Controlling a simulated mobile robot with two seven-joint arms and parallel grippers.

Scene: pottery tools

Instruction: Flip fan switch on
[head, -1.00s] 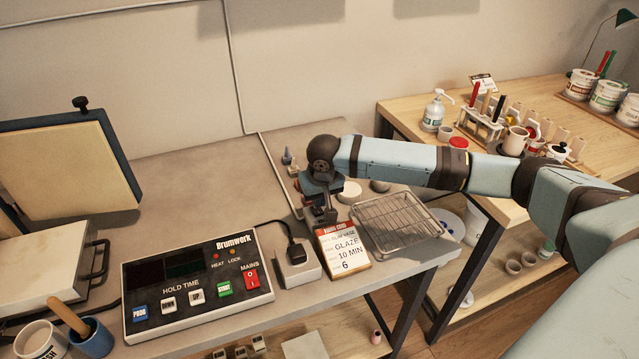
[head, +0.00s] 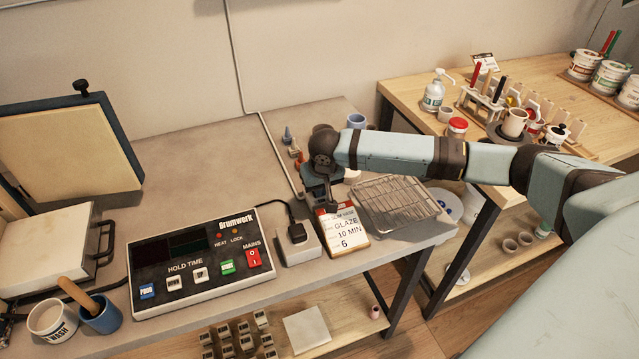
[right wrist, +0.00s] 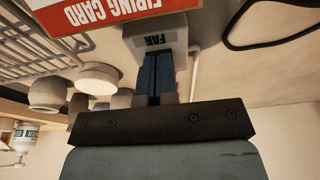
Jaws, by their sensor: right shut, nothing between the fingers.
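The fan switch box shows in the right wrist view as a small pale box with a "FAN" label (right wrist: 160,41). It stands beside the red-and-white firing card. My right gripper (right wrist: 155,58) is shut and empty, its fingertips right at the box. The fingers cover the middle of the box, so the switch lever and its position are hidden. I cannot tell whether the fingers touch it. In the head view my right gripper (head: 326,205) points down behind the firing card (head: 342,231), and hides most of the box. My left gripper is out of view.
A wire rack (head: 394,207) lies right of the card. A pale block with a black plug (head: 297,233) and the Brumwerk control panel (head: 195,260) stand to the left.

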